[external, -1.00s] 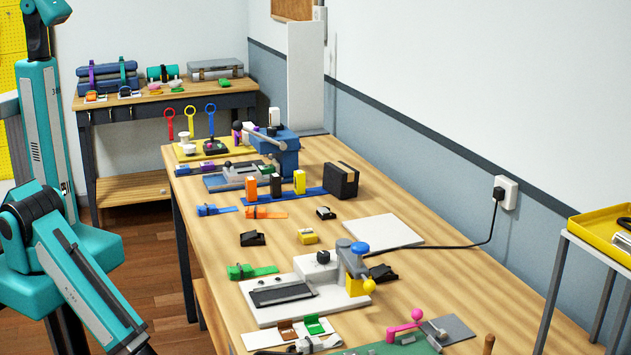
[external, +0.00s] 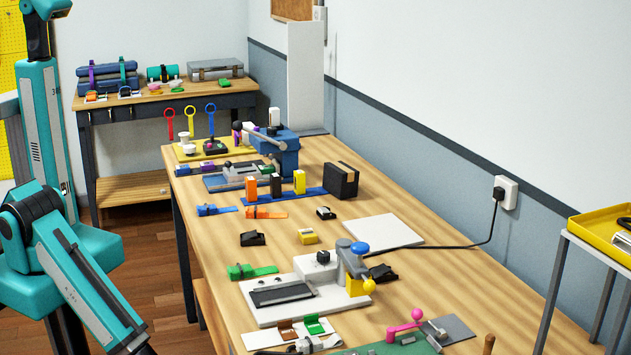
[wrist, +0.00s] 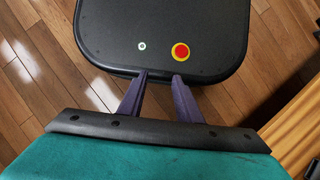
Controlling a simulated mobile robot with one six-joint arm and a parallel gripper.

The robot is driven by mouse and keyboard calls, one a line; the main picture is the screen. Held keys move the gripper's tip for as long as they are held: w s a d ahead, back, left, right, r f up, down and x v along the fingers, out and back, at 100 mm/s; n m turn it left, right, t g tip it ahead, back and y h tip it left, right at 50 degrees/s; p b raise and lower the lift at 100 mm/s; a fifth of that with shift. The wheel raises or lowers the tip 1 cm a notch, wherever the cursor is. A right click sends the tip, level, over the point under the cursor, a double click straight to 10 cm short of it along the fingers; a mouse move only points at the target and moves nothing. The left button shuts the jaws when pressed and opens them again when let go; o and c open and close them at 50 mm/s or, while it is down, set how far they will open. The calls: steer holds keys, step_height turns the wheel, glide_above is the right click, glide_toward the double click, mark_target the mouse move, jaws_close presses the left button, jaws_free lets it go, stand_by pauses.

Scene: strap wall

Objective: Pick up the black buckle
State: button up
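Several small black pieces lie on the long wooden workbench (external: 440,270) in the external view. One black buckle-like piece (external: 252,239) lies left of the yellow buckle (external: 308,236). A small black piece with a light mark (external: 326,213) lies behind it. Another flat black piece (external: 383,274) lies right of the white-based press. I cannot tell which is the black buckle. My gripper (wrist: 160,77) shows in the wrist view with its two purple fingers apart and nothing between them. It points at a dark rounded panel, away from the bench. In the external view the gripper is hidden below the frame.
The white-based press (external: 310,288) stands at the middle front of the bench. A green strap piece (external: 250,271), a white plate (external: 380,231) and a black box (external: 341,180) surround the black pieces. A black cable (external: 460,246) runs to the wall socket.

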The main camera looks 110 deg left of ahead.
steer(key=o, duration=0.7)
steer(key=shift+c, duration=0.2)
